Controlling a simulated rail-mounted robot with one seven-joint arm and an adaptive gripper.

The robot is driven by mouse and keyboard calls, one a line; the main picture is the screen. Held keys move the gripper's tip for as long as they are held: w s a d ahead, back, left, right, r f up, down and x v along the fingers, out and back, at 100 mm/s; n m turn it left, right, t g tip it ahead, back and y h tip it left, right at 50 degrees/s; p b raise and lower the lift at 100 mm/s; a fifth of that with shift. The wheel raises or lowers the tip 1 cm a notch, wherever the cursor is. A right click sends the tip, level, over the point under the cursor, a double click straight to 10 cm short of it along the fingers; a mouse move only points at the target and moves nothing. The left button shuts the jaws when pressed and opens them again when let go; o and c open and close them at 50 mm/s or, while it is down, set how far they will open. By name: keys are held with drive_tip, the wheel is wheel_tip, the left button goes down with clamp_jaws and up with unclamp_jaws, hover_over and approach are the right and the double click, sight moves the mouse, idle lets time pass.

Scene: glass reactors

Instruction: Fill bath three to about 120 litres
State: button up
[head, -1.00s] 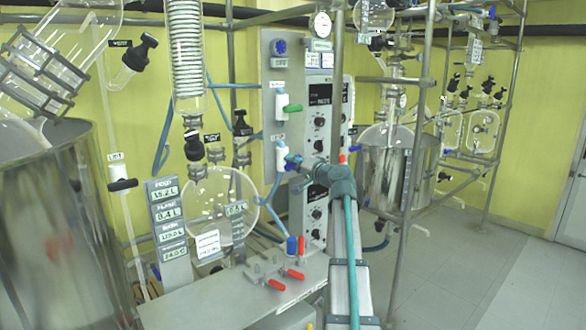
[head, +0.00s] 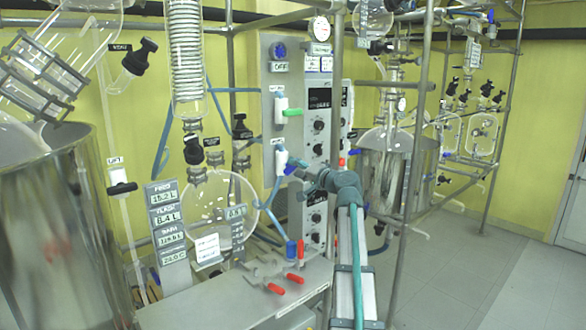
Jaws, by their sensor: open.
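A steel bath vessel (head: 50,235) stands at the left. I cannot see a number on it. Beside it a readout stack (head: 168,224) shows feed, flask, bath and temperature lines. The bath line seems to read a little under 120 L, but its digits are blurred. On the grey panel, a white valve with a blue handle (head: 291,169) sits below a white valve with a green handle (head: 292,112). My gripper (head: 299,170) is open at the blue handle, its fingers small and partly hidden. I cannot tell whether they touch it.
A round glass flask (head: 220,212) hangs left of the panel. A metal post (head: 408,170) stands right of my arm. Another steel vessel (head: 385,180) stands behind. The floor at right is clear.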

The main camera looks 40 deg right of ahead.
drive_tip(key=s, duration=0.9)
drive_tip(key=shift+s, duration=0.3)
drive_tip(key=shift+d, duration=0.1)
idle(6.7)
